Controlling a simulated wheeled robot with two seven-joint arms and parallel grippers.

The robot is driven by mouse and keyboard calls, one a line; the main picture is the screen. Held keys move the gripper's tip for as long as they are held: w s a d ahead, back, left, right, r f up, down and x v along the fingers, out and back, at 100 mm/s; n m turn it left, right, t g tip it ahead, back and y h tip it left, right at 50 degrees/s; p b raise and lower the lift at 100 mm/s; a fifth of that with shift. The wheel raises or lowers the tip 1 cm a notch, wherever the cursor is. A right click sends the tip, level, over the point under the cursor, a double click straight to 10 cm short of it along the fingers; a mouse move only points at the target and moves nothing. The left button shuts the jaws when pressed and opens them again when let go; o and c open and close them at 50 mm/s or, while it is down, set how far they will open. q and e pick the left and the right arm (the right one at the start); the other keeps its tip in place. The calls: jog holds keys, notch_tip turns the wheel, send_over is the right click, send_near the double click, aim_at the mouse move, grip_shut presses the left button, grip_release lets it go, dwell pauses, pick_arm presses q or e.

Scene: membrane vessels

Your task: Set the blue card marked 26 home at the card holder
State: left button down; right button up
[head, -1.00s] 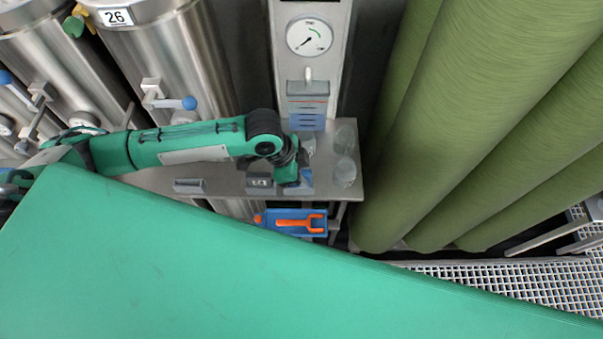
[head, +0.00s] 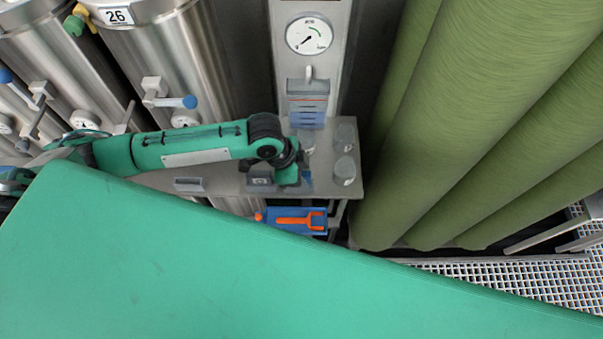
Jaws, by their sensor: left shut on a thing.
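My left gripper (head: 290,176) reaches in from the left, low over the right part of the grey bench, and is shut on the blue card (head: 308,180). Only a small blue part of the card shows at the right of the fingers; its number cannot be read. A small grey block with a dark labelled face (head: 261,181) stands just left of the gripper. A similar grey block (head: 188,185) stands further left. A grey rack with blue slats or cards (head: 307,110) hangs under the gauge. I cannot tell which of these is the card holder. My right gripper is not in view.
Clear jars (head: 344,170) stand at the bench's right end, close to my gripper. A blue tray with an orange tool (head: 296,220) is below the bench front. Steel vessels, one marked 26 (head: 117,16), stand behind left. Large green cylinders (head: 450,120) fill the right.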

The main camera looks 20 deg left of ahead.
pick_arm(q)
jog(key=shift+f, duration=0.1)
jog(key=c, duration=1.3)
grip_release()
jog(key=shift+s, duration=0.1)
jog(key=shift+o, duration=0.2)
jog(key=b+v, duration=0.1)
jog(key=v, duration=1.2)
jog(key=shift+a+r+b, duration=0.2)
jog(key=shift+r+b, duration=0.1)
jog(key=shift+r, duration=0.05)
